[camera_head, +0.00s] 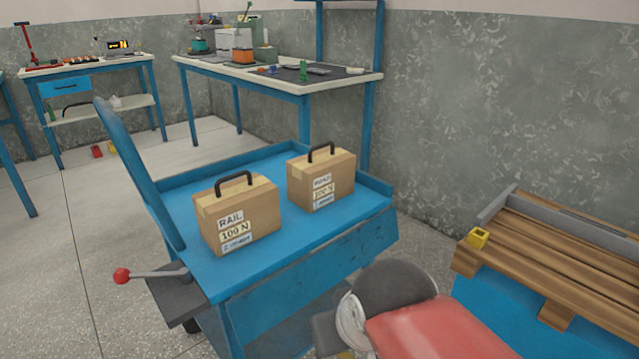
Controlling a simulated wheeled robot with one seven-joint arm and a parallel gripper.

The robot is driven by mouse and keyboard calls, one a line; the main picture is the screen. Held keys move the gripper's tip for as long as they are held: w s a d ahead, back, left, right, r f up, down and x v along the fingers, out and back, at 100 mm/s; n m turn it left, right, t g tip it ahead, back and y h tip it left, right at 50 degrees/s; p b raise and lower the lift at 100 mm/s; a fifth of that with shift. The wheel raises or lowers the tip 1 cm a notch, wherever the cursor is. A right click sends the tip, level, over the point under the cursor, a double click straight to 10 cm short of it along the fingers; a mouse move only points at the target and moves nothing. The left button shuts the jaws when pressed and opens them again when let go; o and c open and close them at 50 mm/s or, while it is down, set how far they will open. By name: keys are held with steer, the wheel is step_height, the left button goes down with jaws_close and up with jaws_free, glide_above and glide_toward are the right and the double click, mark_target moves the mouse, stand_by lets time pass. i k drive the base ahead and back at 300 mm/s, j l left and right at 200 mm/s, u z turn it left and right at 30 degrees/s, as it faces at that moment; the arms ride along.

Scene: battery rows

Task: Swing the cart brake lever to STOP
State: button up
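The blue cart (290,262) stands in the middle of the view, with a raised blue handle at its left end. The brake lever (150,274) is a thin grey rod with a red ball knob (122,276). It sticks out to the left from a dark grey bracket (176,297) at the cart's near left corner, and lies nearly level. No STOP marking can be read from here. My gripper is not in view, and nothing touches the lever.
Two cardboard boxes with black handles, a nearer one (240,218) and a farther one (320,181), stand on the cart. A wooden-slatted bench (560,265) is at right. Floor left of the knob is clear.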

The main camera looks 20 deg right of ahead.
mark_target(121, 277)
steer(key=i+u, duration=0.4)
steer(key=i+l+u, duration=0.1)
steer(key=u, duration=0.3)
steer(key=i+l, duration=0.05)
